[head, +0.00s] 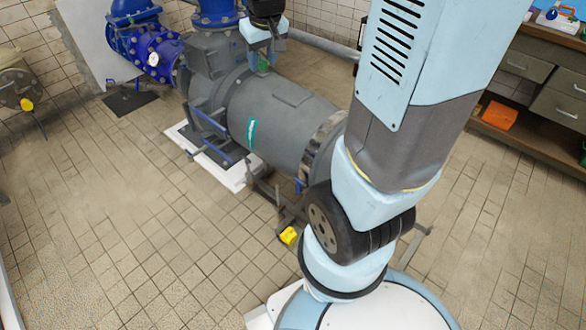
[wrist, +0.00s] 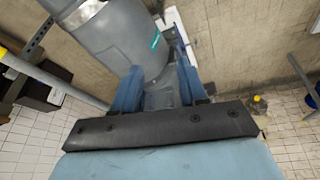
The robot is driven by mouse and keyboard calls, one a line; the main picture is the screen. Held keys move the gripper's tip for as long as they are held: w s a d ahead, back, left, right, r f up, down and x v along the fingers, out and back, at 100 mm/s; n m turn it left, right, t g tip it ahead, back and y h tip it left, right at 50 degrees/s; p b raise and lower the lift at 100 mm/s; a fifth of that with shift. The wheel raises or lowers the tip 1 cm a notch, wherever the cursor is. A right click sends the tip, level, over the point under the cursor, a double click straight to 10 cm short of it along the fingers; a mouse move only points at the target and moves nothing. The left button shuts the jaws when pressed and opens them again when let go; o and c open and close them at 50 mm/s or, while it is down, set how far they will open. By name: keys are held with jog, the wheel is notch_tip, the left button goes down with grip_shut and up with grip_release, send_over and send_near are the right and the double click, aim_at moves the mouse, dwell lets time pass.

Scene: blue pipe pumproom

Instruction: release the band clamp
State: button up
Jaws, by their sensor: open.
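I cannot pick out the band clamp with certainty. A light metal band (head: 326,143) rings the near end of the grey motor (head: 275,118) in the head view, partly hidden behind my arm. The motor also shows in the wrist view (wrist: 118,38), with a teal label. My gripper (head: 264,62) is above the far end of the motor, beside the grey pump housing, in the head view. In the wrist view my gripper (wrist: 158,78) has its two blue fingers apart, with grey metal visible between them. I cannot tell whether they touch it.
Blue pipework (head: 150,42) stands at the back left. A yellow object (head: 289,236) lies by the motor's frame. A workbench with drawers (head: 548,85) and an orange box (head: 499,115) is at the right. The tiled floor at left is largely clear.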

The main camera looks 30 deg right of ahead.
jog(key=w+d+f+g, duration=0.1)
jog(key=w+d+f, duration=0.1)
jog(key=w+f, duration=0.3)
jog(key=w+d+f, duration=0.1)
jog(key=w+f, duration=0.1)
jog(key=f, duration=0.5)
jog(key=n+g+h, duration=0.2)
jog(key=n, duration=0.1)
send_near(296, 178)
jog(key=x, duration=0.8)
jog(key=shift+w+f, duration=0.15)
jog(key=shift+c, duration=0.2)
grip_shut()
